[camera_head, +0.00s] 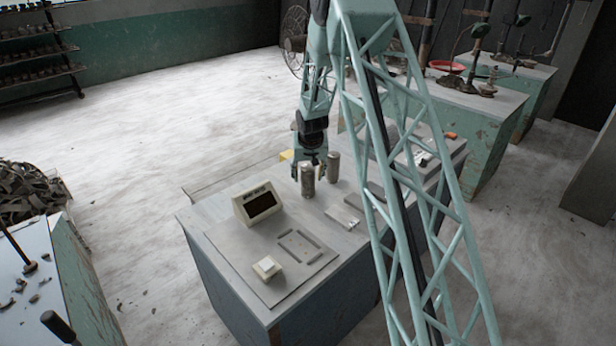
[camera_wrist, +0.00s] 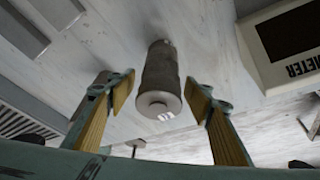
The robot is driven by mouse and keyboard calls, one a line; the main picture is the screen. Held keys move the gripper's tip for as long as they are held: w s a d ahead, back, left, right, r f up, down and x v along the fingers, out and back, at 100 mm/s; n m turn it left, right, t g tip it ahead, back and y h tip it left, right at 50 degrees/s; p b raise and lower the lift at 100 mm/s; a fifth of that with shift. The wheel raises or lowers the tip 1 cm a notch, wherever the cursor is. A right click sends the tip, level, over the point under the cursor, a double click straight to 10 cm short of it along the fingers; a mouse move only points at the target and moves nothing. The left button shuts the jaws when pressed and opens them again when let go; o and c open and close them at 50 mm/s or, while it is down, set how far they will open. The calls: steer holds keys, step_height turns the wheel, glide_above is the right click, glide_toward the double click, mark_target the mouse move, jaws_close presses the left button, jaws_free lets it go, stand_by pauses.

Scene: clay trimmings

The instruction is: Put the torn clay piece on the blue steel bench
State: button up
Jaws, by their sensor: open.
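I cannot single out the torn clay piece for sure. Dark crumbs and fragments (camera_head: 33,298) lie on the pale-topped bench (camera_head: 48,265) at lower left in the head view. My gripper (camera_head: 309,166) is over the middle bench (camera_head: 215,215), which has dark blue-grey sides, beside two upright grey cylinders. In the wrist view my gripper (camera_wrist: 163,100) is open, with one cylinder (camera_wrist: 160,80) showing between its fingers. It does not grip the cylinder; whether it touches it is unclear. The second cylinder (camera_head: 333,168) stands to the right in the head view.
A beige meter box (camera_head: 257,203) stands left of the cylinders; it also shows in the wrist view (camera_wrist: 285,50). A small cream block (camera_head: 267,267) and flat grey bars (camera_head: 298,246) lie at the front. Teal benches (camera_head: 475,135) stand behind right. Open floor (camera_head: 150,150) lies left.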

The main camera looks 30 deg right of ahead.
steer(key=shift+r, duration=0.2)
steer(key=shift+s+r, duration=0.1)
steer(key=shift+r, duration=0.15)
steer(key=v, duration=1.1)
steer(key=shift+p, duration=0.45)
steer(key=shift+s+a+r, duration=0.1)
steer(key=shift+r, duration=0.05)
